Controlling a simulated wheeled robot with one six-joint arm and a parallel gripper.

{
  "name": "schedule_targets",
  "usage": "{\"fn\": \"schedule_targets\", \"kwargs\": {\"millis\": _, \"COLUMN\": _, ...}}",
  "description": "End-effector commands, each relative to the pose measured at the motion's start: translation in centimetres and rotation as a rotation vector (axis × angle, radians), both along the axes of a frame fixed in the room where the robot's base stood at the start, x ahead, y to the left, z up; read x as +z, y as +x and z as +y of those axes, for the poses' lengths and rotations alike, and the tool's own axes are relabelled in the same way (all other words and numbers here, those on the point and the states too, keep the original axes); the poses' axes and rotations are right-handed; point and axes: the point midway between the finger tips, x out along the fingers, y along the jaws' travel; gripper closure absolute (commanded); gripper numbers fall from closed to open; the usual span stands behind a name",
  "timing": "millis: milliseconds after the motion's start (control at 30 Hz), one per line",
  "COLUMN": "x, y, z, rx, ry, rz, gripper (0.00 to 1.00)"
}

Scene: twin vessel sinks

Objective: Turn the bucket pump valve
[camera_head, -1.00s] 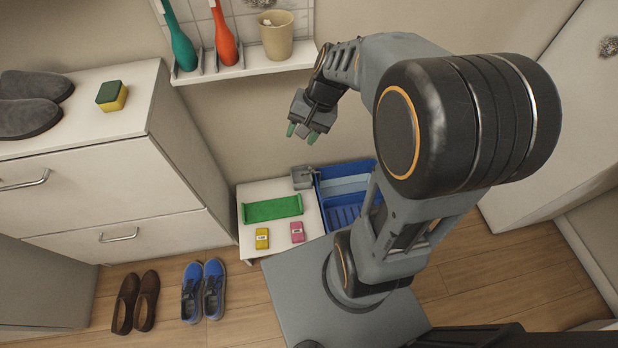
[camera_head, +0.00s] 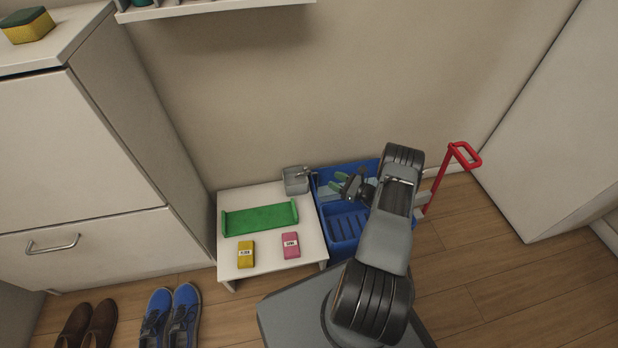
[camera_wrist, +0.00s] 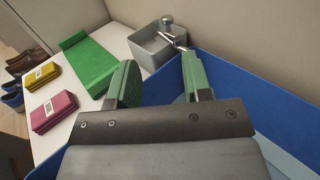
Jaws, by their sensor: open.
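A blue mop bucket (camera_head: 338,230) stands on the floor beside the low white table. A small grey basin (camera_head: 294,182) with a metal tap-like fitting sits at that table's back right corner. In the wrist view the grey basin (camera_wrist: 150,52) and its metal fitting (camera_wrist: 170,30) lie just beyond my fingers. I cannot tell for sure which part is the pump valve. My gripper (camera_head: 337,181) is open and empty over the bucket's back left part, its green fingertips pointing toward the basin. In the wrist view my gripper (camera_wrist: 160,78) has its fingers spread, with the right fingertip close below the fitting.
The low white table (camera_head: 235,208) holds a green tray (camera_head: 260,219), a yellow packet (camera_head: 246,254) and a pink packet (camera_head: 290,245). A red handle (camera_head: 450,170) rises right of the bucket. A white cabinet (camera_head: 90,150) stands left. Blue shoes (camera_head: 170,318) lie on the floor.

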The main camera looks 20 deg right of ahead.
Motion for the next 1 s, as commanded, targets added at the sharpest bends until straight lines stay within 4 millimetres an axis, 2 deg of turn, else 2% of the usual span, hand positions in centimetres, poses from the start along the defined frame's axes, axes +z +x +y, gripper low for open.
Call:
{"fn": "schedule_targets", "kwargs": {"millis": 33, "x": -1.2, "y": -0.2, "z": -0.3, "rx": -0.019, "ry": 0.013, "rz": 0.0, "gripper": 0.55}}
{"fn": "schedule_targets", "kwargs": {"millis": 200, "x": -2.1, "y": 0.8, "z": 0.1, "rx": -0.044, "ry": 0.03, "rz": 0.0, "gripper": 0.55}}
{"fn": "schedule_targets", "kwargs": {"millis": 700, "x": -2.1, "y": 8.3, "z": 5.2, "rx": -0.042, "ry": 0.029, "rz": 0.0, "gripper": 0.55}}
{"fn": "schedule_targets", "kwargs": {"millis": 1000, "x": -2.0, "y": 10.7, "z": 6.8, "rx": -0.044, "ry": 0.029, "rz": 0.001, "gripper": 0.55}}
